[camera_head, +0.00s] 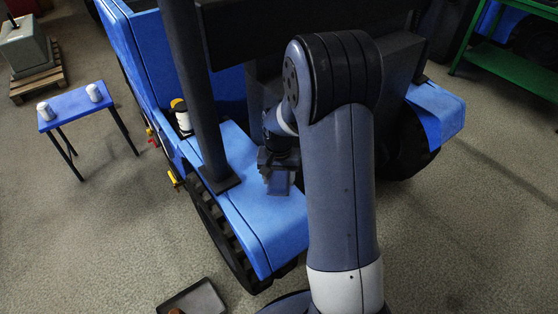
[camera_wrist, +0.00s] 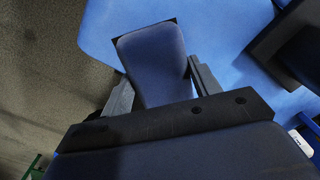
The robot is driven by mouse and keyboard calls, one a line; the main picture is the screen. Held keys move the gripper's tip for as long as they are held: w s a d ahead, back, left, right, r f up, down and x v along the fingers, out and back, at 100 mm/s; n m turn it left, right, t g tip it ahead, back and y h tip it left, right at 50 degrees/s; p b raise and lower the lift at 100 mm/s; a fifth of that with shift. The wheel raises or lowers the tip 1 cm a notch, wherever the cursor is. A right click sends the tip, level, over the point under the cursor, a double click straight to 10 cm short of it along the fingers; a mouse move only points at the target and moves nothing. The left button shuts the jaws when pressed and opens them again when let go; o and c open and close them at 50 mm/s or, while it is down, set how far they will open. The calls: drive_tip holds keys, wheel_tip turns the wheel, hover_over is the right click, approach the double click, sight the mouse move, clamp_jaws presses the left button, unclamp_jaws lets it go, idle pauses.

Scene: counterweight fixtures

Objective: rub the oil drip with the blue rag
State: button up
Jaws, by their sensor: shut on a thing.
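The blue rag (camera_wrist: 151,62) is a dark blue, rounded pad between the two fingers of my gripper (camera_wrist: 157,75) in the wrist view. My gripper is shut on it. In the head view, my gripper (camera_head: 278,166) holds the rag (camera_head: 280,184) over or against the blue fender (camera_head: 262,218) of the vehicle. Black corners show at the rag's far edge in the wrist view. I cannot tell if these are the oil drip or shadow; no other oil drip is distinguishable.
A black post (camera_head: 194,90) rises from the fender left of my gripper. A yellow-and-white container (camera_head: 181,117) stands behind it. A small blue table (camera_head: 72,108) holds two white cans at left. A dark tray (camera_head: 193,300) lies on the floor. A green rack (camera_head: 510,70) stands far right.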

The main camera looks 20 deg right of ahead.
drive_tip(key=shift+r+p, duration=1.55)
drive_tip(key=shift+r, duration=0.8)
